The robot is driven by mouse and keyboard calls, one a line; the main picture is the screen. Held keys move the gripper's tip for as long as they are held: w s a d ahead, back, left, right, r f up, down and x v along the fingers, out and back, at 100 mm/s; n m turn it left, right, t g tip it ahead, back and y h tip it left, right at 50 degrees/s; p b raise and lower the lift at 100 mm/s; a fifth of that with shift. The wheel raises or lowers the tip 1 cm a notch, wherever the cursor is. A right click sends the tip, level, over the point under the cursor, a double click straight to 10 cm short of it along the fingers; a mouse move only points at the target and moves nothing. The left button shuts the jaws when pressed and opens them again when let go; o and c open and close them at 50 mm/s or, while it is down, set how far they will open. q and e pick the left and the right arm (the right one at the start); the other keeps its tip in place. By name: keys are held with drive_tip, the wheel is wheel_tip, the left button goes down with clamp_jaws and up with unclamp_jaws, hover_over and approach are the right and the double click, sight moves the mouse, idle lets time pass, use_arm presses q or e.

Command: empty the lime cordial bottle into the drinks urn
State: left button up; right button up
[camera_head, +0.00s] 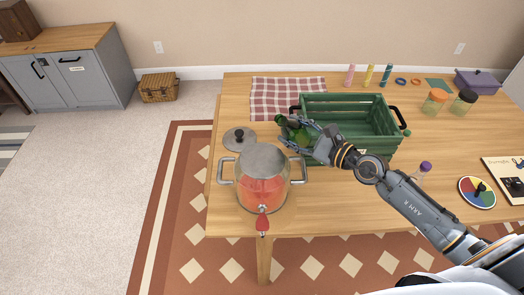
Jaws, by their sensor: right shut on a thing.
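The drinks urn (262,190) stands near the left front of the wooden table. It is see-through, holds red-orange liquid, and has two side handles and a red tap at the front. A round lid with a dark knob (236,143) lies on the table just behind it. My right gripper (293,135) is shut on a green bottle (282,120), which looks like the lime cordial bottle, behind and slightly right of the urn. The fingers partly hide the bottle, so its exact tilt and mouth are unclear. My left gripper is not in view.
A purple-capped bottle (425,167), a colour wheel (477,192) and jars (434,103) are to the right. The table left of the crate is partly bare.

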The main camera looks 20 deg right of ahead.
drive_tip(key=shift+d+f+n+h+p, duration=0.1)
drive_tip(key=shift+n+h+p, duration=0.2)
drive_tip(key=shift+n+p, duration=0.35)
drive_tip(key=shift+w+d+r+n+h+p, duration=0.15)
drive_tip(key=shift+d+r+n+h+p, duration=0.2)
drive_tip(key=shift+r+n+p, duration=0.75)
drive_tip(key=shift+d+f, duration=0.1)
drive_tip(key=shift+f, duration=0.45)
drive_tip(key=shift+w+d+f+n+h+p, duration=0.1)
drive_tip(key=shift+d+f+n+h+p, duration=0.15)
drive_tip(key=shift+n+p, duration=0.25)
drive_tip(key=shift+f+n+h, duration=0.3)
drive_tip(key=shift+f+n, duration=0.25)
drive_tip(key=shift+f, duration=0.15)
drive_tip(key=shift+a+r+n+p, duration=0.2)
drive_tip(key=shift+n+p, duration=0.2)
drive_tip(key=shift+p, duration=0.3)
drive_tip(key=shift+s+a+f+n+p, duration=0.2)
drive_tip(key=shift+a+n+p, duration=0.2)
drive_tip(key=shift+p, duration=0.15)
drive_tip(key=shift+r+n+h+p, duration=0.2)
drive_tip(key=shift+n+h+p, duration=0.1)
drive_tip(key=shift+h+p, duration=0.1)
drive_tip(key=shift+r+n+p, duration=0.3)
drive_tip(key=shift+r+p, duration=0.05)
drive_tip(key=shift+p, duration=0.2)
